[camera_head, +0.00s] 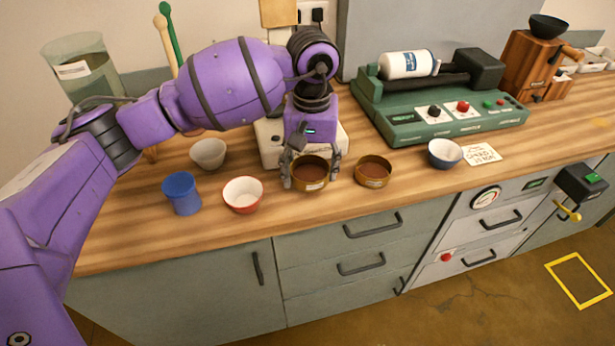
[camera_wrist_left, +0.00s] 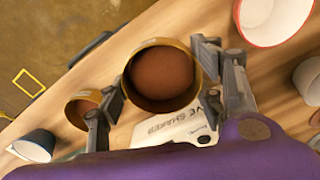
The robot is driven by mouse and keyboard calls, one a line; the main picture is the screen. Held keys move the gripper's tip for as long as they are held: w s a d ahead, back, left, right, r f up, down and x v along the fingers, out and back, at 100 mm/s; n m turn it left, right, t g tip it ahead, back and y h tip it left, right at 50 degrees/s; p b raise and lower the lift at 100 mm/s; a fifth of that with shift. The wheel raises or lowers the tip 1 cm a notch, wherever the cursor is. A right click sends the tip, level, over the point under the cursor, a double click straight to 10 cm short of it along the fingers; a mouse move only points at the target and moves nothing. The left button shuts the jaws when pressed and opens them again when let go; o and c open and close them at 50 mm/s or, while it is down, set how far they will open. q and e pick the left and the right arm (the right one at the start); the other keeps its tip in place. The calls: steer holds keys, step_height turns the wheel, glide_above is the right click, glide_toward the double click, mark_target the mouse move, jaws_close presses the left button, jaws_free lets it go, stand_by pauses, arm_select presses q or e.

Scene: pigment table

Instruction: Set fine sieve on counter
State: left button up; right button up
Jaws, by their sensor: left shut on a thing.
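My left gripper (camera_head: 311,176) is shut on a round brass-rimmed sieve (camera_head: 310,173) with a reddish-brown inside and a small pale label on its front. One finger is on each side of its rim, as the left wrist view (camera_wrist_left: 163,76) also shows. The sieve looks level and is at or just above the wooden counter (camera_head: 290,224); I cannot tell whether it touches. A second, similar sieve (camera_head: 373,171) stands on the counter just to the right. The labels are too small to read, so I cannot tell which is the fine one. My right gripper is not in view.
A pale shaker (camera_wrist_left: 172,130) is behind the held sieve. A red-and-white bowl (camera_head: 243,194), blue cup (camera_head: 181,193) and grey bowl (camera_head: 208,153) stand left. A blue-and-white bowl (camera_head: 444,153) and green roller machine (camera_head: 430,115) are right. The counter's front strip is bare.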

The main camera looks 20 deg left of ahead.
mark_target(308, 173)
arm_select(q)
steer(key=shift+w+a+f, duration=0.15)
steer(key=shift+a+f, duration=0.15)
steer(key=shift+f, duration=0.15)
steer(key=shift+w+a+f, duration=0.1)
steer(key=shift+f, duration=1.55)
steer(key=shift+f, duration=0.15)
steer(key=o, duration=1.2)
step_height(308, 173, up, 12)
steer(key=shift+r, duration=0.2)
